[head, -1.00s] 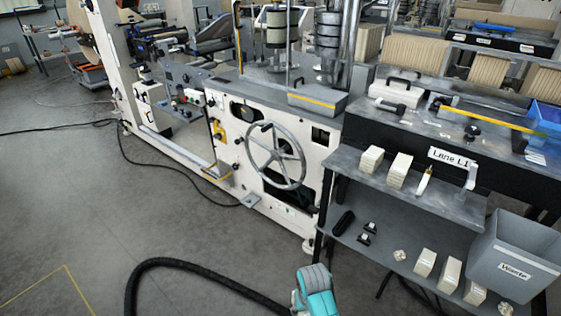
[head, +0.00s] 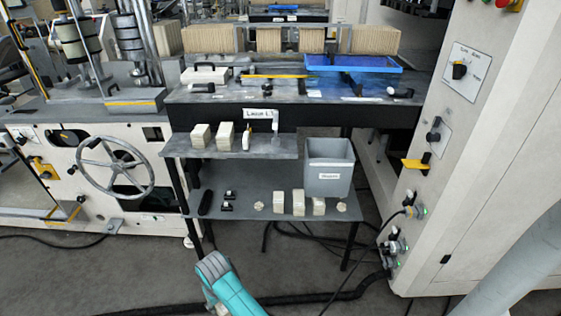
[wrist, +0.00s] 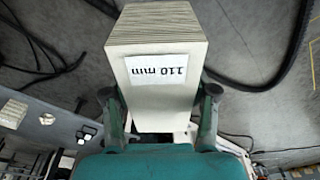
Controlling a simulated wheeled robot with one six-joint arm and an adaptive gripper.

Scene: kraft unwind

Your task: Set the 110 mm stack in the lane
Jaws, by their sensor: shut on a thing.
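The 110 mm stack (wrist: 150,35) is a pale block with a layered face and a white label reading "110 mm", upside down in the wrist view. My gripper (wrist: 162,95) is shut on it, one finger on each side. In the head view my teal arm is at the bottom, with the gripper and stack mostly hidden or out of frame. A lane sign (head: 260,113), blurred but like "Lane L1", is on the front of the dark bench (head: 215,115), beyond my arm. The lane's bounds are not clear.
A shelf (head: 265,150) below the bench bears pale stacks (head: 201,135). A lower shelf (head: 245,183) bears more stacks (head: 298,203) and small parts. A grey bin (head: 329,168) stands right. A handwheel machine (head: 115,167) is left, a tall white cabinet (head: 470,150) right.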

